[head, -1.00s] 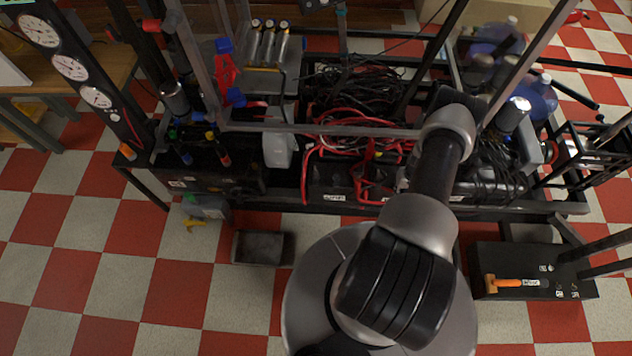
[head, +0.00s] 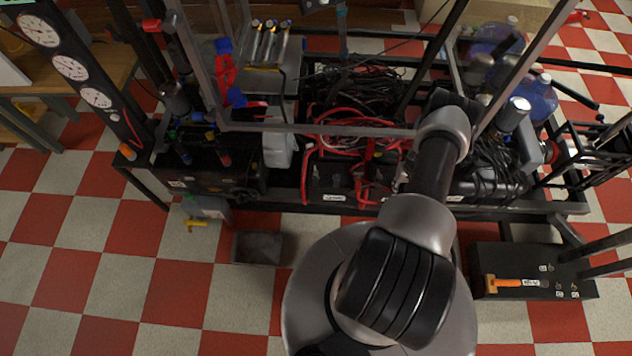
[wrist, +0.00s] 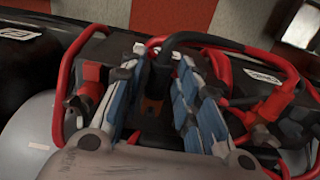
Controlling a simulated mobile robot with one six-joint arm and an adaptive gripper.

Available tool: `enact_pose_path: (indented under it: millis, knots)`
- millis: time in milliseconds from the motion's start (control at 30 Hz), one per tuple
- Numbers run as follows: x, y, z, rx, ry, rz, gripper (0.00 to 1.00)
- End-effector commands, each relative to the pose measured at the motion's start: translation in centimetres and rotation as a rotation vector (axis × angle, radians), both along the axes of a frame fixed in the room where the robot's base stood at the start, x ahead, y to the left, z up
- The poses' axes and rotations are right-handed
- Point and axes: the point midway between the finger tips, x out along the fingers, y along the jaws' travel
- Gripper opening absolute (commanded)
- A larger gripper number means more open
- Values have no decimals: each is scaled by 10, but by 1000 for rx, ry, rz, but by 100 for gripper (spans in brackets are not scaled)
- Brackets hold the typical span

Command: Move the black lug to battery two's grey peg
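In the wrist view my gripper (wrist: 158,85) has its two blue-padded fingers apart, one on each side of a black lug (wrist: 157,95) and its arched black cable (wrist: 190,38). Gaps seem to show beside the lug; I cannot tell whether a finger touches it. A brown-orange patch shows low between the fingers. The grey peg is not clear. Black battery boxes with white labels stand side by side, one at left (head: 333,180) and one at right (head: 392,192) in the head view. I cannot read which is battery two. My arm hides the gripper in the head view.
Red cables (head: 340,140) loop over the batteries, and a red lug (wrist: 92,82) sits left of the fingers. Black cables (head: 355,90) are heaped behind. Frame posts and a crossbar (head: 310,129) stand close. A black box with an orange-handled hammer (head: 505,283) is at right.

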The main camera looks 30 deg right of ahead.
Motion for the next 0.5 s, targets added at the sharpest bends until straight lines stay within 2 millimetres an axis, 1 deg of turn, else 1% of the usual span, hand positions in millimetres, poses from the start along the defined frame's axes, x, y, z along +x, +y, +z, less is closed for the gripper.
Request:
enact_pose_path:
  millis: [33,167,500]
  knots:
    - [0,0,0,0,0,0,36]
    - [0,0,0,0,0,0,44]
    - [0,0,2,0,0,0,44]
